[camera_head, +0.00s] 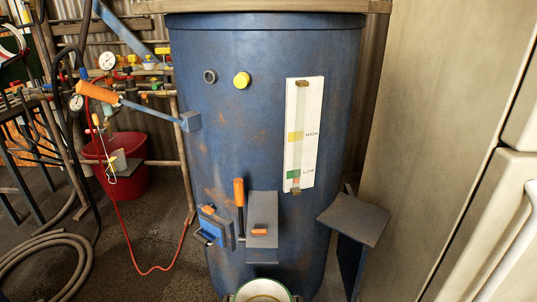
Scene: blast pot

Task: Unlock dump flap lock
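A tall blue blast pot (265,140) stands upright in the middle of the head view. Low on its front is a grey-blue housing (262,210) with a small orange tab (260,232) on its face. An upright lever with an orange grip (239,192) stands just left of the housing. Left of the lever sits a small blue box-like part (211,229) with an orange piece on top. I cannot tell for certain which of these parts is the dump flap lock, or whether it is locked. Neither of my grippers is in view.
An orange-handled blue lever (150,107) sticks out from the pot's left side. A white bucket with a green rim (263,291) sits below the housing. A grey angled plate (354,217) stands at the right. Pipes, gauges, hoses and a red bucket (122,172) fill the left.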

